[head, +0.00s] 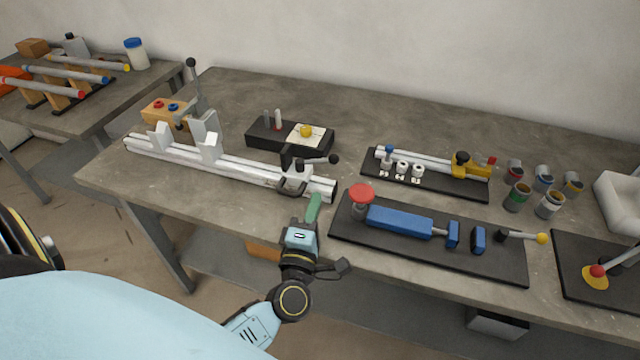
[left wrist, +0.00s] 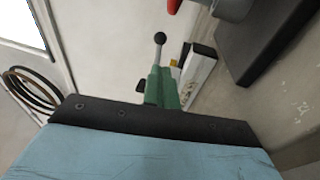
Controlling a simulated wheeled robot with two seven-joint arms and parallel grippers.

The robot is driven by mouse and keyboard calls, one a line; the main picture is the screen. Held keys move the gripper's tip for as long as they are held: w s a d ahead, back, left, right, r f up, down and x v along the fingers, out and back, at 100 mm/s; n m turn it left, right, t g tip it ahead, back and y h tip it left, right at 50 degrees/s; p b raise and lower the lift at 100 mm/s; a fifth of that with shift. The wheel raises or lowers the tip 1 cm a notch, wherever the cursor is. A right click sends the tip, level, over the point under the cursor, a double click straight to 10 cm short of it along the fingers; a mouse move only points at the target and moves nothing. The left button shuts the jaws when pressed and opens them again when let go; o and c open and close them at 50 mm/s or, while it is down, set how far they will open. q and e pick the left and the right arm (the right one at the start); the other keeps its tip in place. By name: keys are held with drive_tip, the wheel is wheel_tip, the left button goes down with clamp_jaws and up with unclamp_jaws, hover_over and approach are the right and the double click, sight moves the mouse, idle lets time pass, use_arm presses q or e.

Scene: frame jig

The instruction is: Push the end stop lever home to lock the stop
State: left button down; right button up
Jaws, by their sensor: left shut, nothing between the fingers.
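The end stop (head: 297,175) is a dark and pale block on the right end of the white aluminium rail (head: 235,168). Its lever ends in a black ball knob (head: 333,159) and points right, over the bench behind the rail end. My left gripper (head: 314,207) has green fingers, shut and empty, just in front of the rail's right end. In the left wrist view the green fingers (left wrist: 162,90) partly hide the stop. The lever's black knob (left wrist: 160,38) shows beyond their tips, apart from them. The rail end (left wrist: 200,70) is beside the fingers. My right gripper is out of view.
A tall black-knobbed lever (head: 194,85) rises at the rail's left. A black tray (head: 262,137) stands behind the rail. The bench's front edge is below.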

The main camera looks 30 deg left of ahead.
use_arm(q)
drive_tip(key=v, duration=0.5)
drive_tip(key=shift+s, duration=0.15)
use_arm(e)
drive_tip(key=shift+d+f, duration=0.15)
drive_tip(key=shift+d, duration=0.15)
use_arm(q)
drive_tip(key=shift+d, duration=0.1)
